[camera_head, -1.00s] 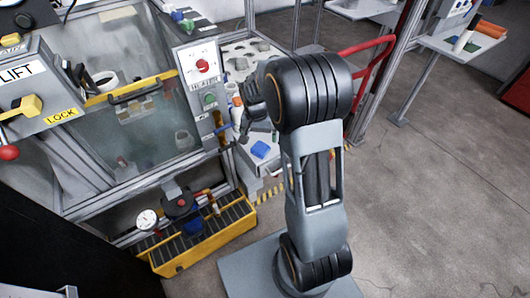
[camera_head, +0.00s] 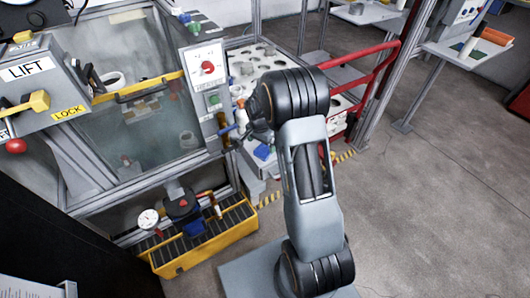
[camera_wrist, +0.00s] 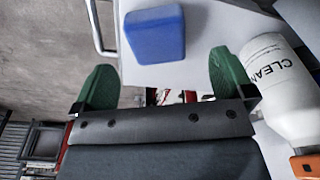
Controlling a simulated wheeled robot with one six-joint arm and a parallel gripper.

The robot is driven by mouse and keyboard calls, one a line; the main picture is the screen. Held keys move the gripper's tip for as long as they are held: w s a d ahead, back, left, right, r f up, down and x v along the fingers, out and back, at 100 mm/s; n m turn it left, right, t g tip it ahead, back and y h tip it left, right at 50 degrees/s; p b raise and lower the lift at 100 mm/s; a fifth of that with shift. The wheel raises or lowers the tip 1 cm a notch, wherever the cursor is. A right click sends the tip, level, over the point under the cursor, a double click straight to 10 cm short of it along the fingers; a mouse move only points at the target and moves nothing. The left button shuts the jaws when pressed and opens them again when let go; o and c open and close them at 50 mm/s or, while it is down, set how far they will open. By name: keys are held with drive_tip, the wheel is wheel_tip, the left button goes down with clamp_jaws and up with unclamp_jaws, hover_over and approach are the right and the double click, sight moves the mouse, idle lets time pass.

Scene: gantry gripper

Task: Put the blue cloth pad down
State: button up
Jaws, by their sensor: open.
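The blue cloth pad (camera_head: 263,152) lies on a light grey surface left of my arm in the head view. In the wrist view the blue pad (camera_wrist: 155,34) rests on the pale surface (camera_wrist: 205,50), ahead of and between the two green fingertips and apart from them. My gripper (camera_wrist: 160,82) is open with nothing between its fingers.
A white bottle marked CLEAN (camera_wrist: 284,88) stands close to the right finger in the wrist view. An orange object (camera_wrist: 306,166) is below it. A tray with round holes (camera_head: 262,62) lies behind my arm. A red rail (camera_head: 375,80) stands to the right.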

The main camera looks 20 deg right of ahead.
sight(264, 149)
drive_tip(key=shift+d+f, duration=0.15)
drive_tip(key=shift+f, duration=1.2)
drive_tip(key=shift+d+f, duration=0.15)
drive_tip(key=shift+f, duration=1.15)
drive_tip(key=shift+c, duration=0.4)
drive_tip(key=c, duration=1)
drive_tip(key=shift+r, duration=0.15)
